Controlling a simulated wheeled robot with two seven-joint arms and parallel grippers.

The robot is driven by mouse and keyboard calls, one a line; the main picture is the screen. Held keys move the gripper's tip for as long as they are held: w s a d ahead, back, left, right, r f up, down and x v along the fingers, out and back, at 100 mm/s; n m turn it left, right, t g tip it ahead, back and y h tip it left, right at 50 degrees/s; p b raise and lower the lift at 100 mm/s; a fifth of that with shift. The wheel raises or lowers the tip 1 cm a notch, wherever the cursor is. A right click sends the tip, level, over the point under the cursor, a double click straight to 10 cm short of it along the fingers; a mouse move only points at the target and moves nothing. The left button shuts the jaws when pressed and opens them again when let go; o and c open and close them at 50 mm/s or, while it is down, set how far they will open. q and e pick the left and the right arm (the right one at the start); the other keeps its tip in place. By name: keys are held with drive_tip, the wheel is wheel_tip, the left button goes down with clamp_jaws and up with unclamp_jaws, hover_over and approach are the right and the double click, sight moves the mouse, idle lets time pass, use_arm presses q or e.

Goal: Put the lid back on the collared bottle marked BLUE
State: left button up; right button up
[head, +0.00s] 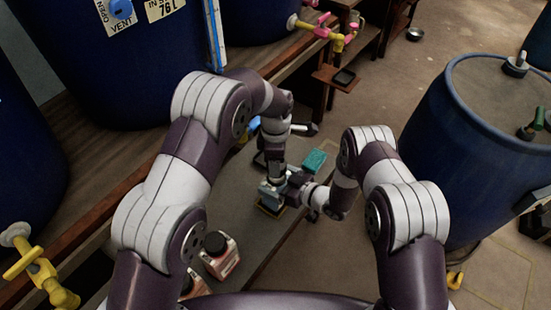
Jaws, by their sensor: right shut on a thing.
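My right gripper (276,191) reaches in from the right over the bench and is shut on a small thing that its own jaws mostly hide. I cannot tell whether that thing is the lid or a bottle. My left gripper (275,172) hangs down from above, close to the right one, and its fingertips are too small and overlapped to read. A squat bottle with a dark cap and pale red-edged label (221,256) stands at the near left of the bench. No marking BLUE can be read, and the collared bottle cannot be made out for sure.
The grey bench top (236,192) also holds a teal block (315,161) right of the grippers. A dark, yellow-edged piece (270,209) lies below them. Blue vats stand behind, with a pink-and-yellow tap (325,32). A blue drum (480,150) stands at right.

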use_arm(q)
drive_tip(key=shift+f, duration=0.9)
drive_tip(key=shift+f, duration=0.55)
drive_tip(key=o, duration=1.1)
wheel_tip(320, 180, up, 7)
drive_tip(key=shift+r, duration=0.2)
